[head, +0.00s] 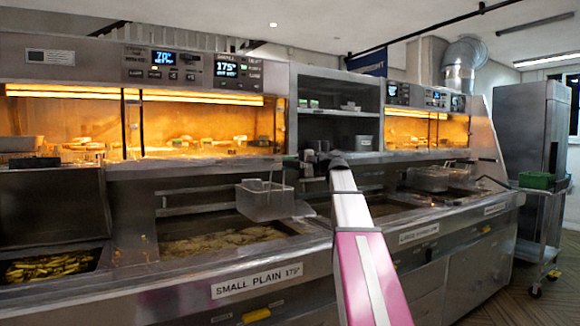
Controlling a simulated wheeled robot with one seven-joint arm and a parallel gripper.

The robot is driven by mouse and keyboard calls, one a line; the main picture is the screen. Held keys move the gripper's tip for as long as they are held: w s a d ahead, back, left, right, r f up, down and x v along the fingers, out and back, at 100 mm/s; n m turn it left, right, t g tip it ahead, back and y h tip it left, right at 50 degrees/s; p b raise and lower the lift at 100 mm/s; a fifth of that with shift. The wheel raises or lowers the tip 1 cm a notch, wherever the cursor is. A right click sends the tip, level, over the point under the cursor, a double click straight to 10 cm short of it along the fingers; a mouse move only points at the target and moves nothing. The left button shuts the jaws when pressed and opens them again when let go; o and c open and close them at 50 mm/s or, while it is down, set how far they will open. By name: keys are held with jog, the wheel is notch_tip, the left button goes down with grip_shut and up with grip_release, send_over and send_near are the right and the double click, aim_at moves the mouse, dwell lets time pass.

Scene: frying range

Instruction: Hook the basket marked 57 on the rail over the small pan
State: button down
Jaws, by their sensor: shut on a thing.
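A wire basket (264,203) hangs level above the right back part of the small pan (215,243), which holds oil with pale bits in it. The pan's front label reads "SMALL PLAIN 175°". A metal rail (192,209) runs along the back of this pan, left of the basket. I cannot tell whether the basket touches it. No number is readable on the basket. My gripper (312,168) is right of the basket at the end of my arm, shut on the basket's handle side; its fingers are small and partly hidden.
Another basket (428,178) sits over the large pan (392,217) at right. A bin of chips (48,267) is at far left. Heated cabinets (200,125) rise behind the pans. A trolley (540,205) with a green box stands at far right beside clear floor.

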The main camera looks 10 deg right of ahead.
jog(key=w+a+f, duration=0.2)
jog(key=w+a, duration=0.1)
jog(key=w, duration=0.8)
jog(key=shift+a, duration=0.25)
jog(key=shift+f, duration=0.7)
dwell(0.7)
jog(key=c, duration=0.8)
grip_release()
jog(key=shift+c, duration=0.2)
jog(key=shift+d, duration=0.1)
